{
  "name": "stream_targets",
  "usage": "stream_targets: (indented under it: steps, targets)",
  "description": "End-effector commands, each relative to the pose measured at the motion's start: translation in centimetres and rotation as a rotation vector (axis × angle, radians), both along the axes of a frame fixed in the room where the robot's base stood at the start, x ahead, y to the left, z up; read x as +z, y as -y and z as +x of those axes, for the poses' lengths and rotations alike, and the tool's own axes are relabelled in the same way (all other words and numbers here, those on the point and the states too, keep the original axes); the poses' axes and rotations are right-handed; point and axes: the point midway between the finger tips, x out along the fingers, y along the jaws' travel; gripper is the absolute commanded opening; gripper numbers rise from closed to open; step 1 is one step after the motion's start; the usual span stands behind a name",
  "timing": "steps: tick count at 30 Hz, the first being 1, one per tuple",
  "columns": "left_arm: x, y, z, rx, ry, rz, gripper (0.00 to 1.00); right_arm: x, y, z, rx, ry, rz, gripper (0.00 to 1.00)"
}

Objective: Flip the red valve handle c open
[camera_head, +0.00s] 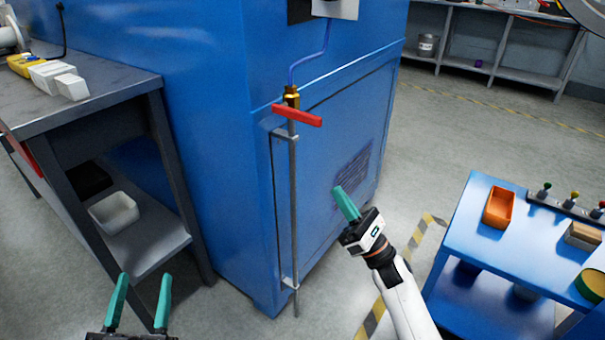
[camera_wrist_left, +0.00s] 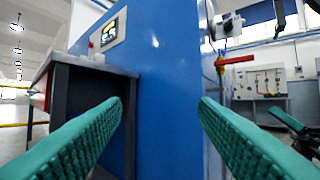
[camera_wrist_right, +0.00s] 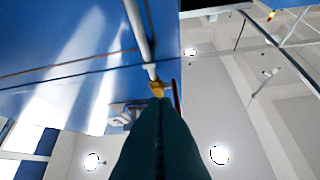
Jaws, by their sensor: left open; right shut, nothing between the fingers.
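The red valve handle (camera_head: 297,115) sits on a brass fitting (camera_head: 291,96) at the top of a grey vertical pipe (camera_head: 294,215) on the blue cabinet. The handle lies crosswise to the pipe. It also shows in the left wrist view (camera_wrist_left: 236,61) and as a thin red strip in the right wrist view (camera_wrist_right: 175,97). My right gripper (camera_head: 346,204) is shut and empty, below and right of the handle, apart from it. Its fingers (camera_wrist_right: 158,135) partly cover the right wrist view. My left gripper (camera_head: 138,302) is open and empty at the lower left, far from the handle.
A grey workbench (camera_head: 95,84) with a shelf stands at the left of the blue cabinet (camera_head: 215,160). A blue table (camera_head: 490,245) with an orange tray (camera_head: 498,207) stands at the right. Open floor lies between cabinet and table.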

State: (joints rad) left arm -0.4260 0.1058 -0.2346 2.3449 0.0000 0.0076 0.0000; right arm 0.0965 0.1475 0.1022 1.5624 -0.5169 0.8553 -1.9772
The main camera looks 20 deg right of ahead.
Motion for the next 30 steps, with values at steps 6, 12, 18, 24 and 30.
stream_targets:
  steps: [6,12,18,24,30]
  targets:
    - [2.5,-0.3,-1.5,-0.002,0.085,-0.024,0.55,1.6,-0.3,-1.1,-0.048,0.144,-0.099,0.0]
    - [2.7,-0.3,-1.6,-0.002,0.087,-0.024,0.55,1.7,-0.4,-1.1,-0.049,0.146,-0.101,0.0]
    - [2.6,-0.3,-1.5,-0.002,0.085,-0.024,0.55,2.0,-0.5,-0.8,-0.048,0.145,-0.1,0.0]
    - [2.5,-0.3,-1.5,-0.001,0.078,-0.021,0.55,4.1,-1.8,0.7,-0.047,0.148,-0.1,0.0]
    - [2.5,-0.3,-1.4,-0.001,0.075,-0.02,0.55,7.2,-3.7,3.2,-0.047,0.148,-0.1,0.0]
